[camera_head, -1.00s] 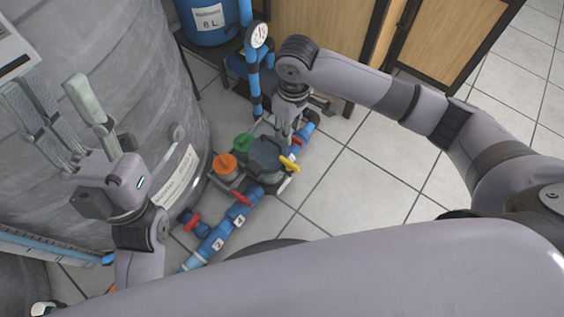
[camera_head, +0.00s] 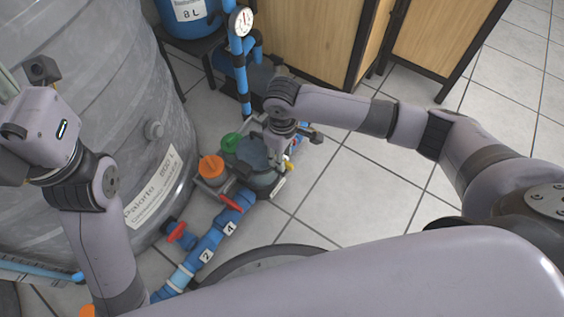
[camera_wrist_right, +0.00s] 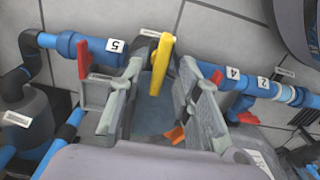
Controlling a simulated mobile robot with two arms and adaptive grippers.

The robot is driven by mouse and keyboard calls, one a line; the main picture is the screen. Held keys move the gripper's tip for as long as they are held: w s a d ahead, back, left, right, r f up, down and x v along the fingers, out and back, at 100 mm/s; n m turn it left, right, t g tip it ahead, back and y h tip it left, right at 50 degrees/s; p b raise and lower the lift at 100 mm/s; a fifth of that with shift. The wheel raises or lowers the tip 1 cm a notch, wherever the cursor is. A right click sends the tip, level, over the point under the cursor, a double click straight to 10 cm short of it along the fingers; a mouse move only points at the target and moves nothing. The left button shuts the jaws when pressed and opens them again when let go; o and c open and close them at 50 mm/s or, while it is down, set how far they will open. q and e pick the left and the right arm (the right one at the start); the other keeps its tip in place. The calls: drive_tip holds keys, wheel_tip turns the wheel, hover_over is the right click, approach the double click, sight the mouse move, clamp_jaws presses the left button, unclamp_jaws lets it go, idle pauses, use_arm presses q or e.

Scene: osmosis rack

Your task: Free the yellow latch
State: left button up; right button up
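The yellow latch (camera_wrist_right: 160,62) stands upright in the middle of the right wrist view, on top of the dark grey round housing (camera_head: 256,152). My right gripper (camera_wrist_right: 160,78) is open, with one finger on each side of the latch. Gaps show between the latch and both fingers. In the head view my right gripper (camera_head: 284,150) points down over the housing and hides most of the latch; only small yellow bits show. My left gripper's body (camera_head: 40,125) is at the left edge of the head view, away from the rack; its fingers cannot be made out.
Orange (camera_head: 211,168) and green (camera_head: 231,142) caps sit left of the housing. Blue pipes (camera_head: 205,250) with red valve handles (camera_head: 229,201) run through the rack. A large grey tank (camera_head: 110,90) stands at left, a gauge (camera_head: 241,21) behind. Tiled floor at right is clear.

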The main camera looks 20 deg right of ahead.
drive_tip(key=shift+f, duration=0.9)
clamp_jaws()
